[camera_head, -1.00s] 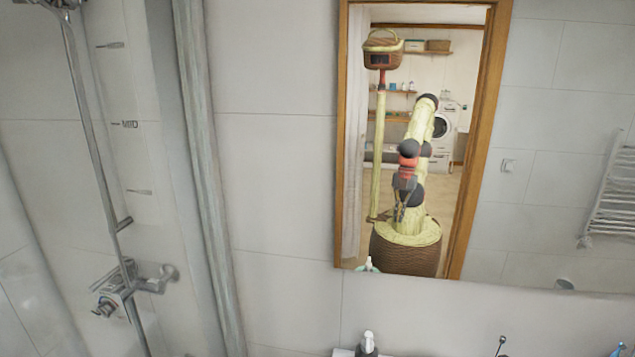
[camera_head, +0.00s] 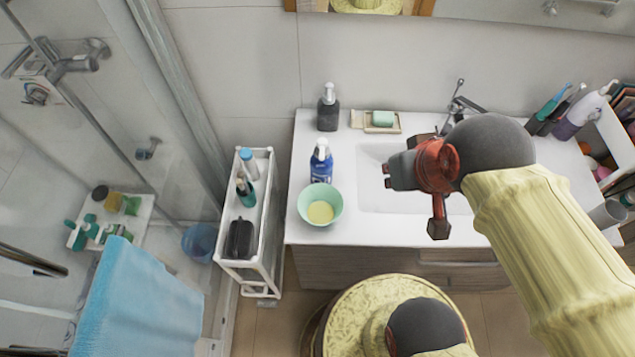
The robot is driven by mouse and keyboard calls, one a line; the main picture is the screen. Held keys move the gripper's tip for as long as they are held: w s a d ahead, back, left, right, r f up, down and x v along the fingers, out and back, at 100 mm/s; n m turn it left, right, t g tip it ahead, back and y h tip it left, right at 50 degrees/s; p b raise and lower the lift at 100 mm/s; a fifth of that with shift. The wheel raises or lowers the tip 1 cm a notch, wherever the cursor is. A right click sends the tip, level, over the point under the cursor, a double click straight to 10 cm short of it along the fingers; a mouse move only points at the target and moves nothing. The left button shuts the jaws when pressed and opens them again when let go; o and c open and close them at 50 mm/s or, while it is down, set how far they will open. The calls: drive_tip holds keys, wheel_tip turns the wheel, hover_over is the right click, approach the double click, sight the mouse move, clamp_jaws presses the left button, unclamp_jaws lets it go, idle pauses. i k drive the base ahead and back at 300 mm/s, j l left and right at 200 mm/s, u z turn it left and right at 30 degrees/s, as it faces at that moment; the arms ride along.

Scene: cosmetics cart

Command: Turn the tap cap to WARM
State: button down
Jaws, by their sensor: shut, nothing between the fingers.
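A chrome tap (camera_head: 464,104) stands at the back of the white washbasin (camera_head: 372,195), with a thin lever rising from its top. The tap's lower part is partly hidden by my arm. I cannot make out a separate cap or any WARM marking on it. My gripper (camera_head: 387,176) is over the basin, in front of the tap and to its left in the picture. It is shut and empty, apart from the tap.
Toothbrushes (camera_head: 548,108) and a white bottle (camera_head: 583,113) stand right. A white cart (camera_head: 266,215) is beside the counter.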

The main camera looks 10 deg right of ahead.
sight(455, 106)
drive_tip(key=z, duration=1)
